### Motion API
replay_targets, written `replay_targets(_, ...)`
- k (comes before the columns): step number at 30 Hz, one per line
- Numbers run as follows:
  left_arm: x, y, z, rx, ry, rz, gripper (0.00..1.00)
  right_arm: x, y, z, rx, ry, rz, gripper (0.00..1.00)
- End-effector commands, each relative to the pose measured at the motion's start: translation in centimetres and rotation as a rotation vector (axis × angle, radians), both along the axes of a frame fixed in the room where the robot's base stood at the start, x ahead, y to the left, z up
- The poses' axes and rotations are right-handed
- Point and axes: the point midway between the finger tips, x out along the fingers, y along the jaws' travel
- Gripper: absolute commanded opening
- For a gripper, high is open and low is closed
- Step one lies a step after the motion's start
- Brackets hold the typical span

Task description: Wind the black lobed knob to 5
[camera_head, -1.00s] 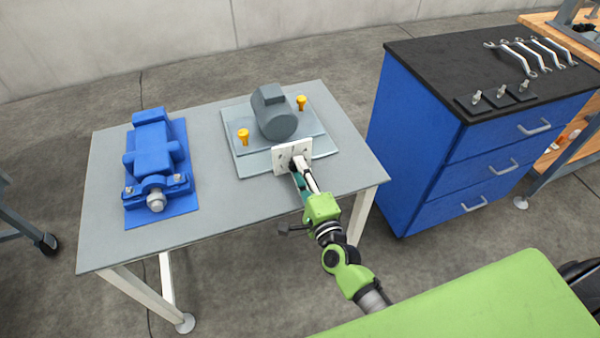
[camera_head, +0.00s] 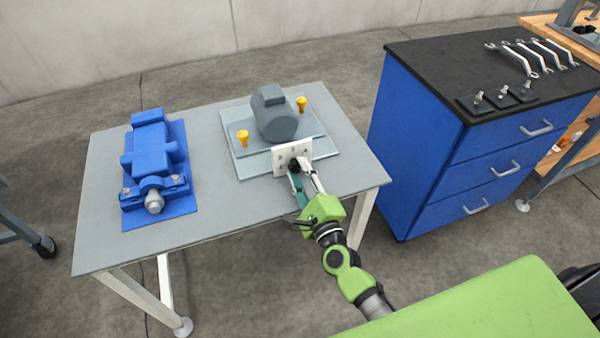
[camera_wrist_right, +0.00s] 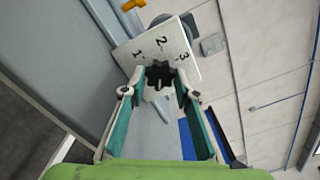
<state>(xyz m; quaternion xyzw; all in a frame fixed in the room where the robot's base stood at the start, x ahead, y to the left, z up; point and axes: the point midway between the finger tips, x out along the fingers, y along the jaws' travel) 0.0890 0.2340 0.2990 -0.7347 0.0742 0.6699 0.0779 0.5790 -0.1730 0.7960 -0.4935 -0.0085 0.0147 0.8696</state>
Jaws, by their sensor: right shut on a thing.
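The black lobed knob (camera_wrist_right: 160,74) sits at the front of a white dial plate (camera_wrist_right: 165,48). The numbers 1, 2 and 3 show on the plate in the right wrist view; other marks are hidden or out of frame. In the head view the plate (camera_head: 281,160) stands upright at the front of the grey motor unit, with the knob (camera_head: 294,164) partly covered by my fingers. My right gripper (camera_wrist_right: 158,92) has a finger on each side of the knob and is shut on it. I cannot tell which number the knob points to. My left gripper is not in view.
The grey motor (camera_head: 274,115) with two yellow knobs stands on the table (camera_head: 215,205). A blue vise-like unit (camera_head: 152,165) stands at the left. A blue drawer cabinet (camera_head: 420,140) with wrenches (camera_head: 527,58) stands to the right, apart from the table.

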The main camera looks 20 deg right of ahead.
Motion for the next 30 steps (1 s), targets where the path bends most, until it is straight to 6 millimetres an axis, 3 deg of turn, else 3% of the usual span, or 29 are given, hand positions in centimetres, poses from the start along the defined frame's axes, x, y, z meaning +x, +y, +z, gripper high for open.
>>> replay_targets(6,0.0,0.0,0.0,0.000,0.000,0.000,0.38,0.0,0.0,-0.1,0.004,0.002,0.000,0.07)
replay_targets(7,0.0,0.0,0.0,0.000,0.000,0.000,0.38,0.0,0.0,-0.1,0.004,0.002,0.000,0.31)
replay_targets(9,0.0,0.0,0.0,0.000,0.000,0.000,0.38,0.0,0.0,-0.1,0.004,0.002,0.001,0.45)
replay_targets(22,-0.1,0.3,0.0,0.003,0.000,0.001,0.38,-0.7,0.0,-0.1,0.000,0.002,0.001,0.45)
replay_targets(30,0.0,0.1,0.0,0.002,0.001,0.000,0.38,-5.5,-0.1,-0.2,-0.002,0.005,0.003,0.45)
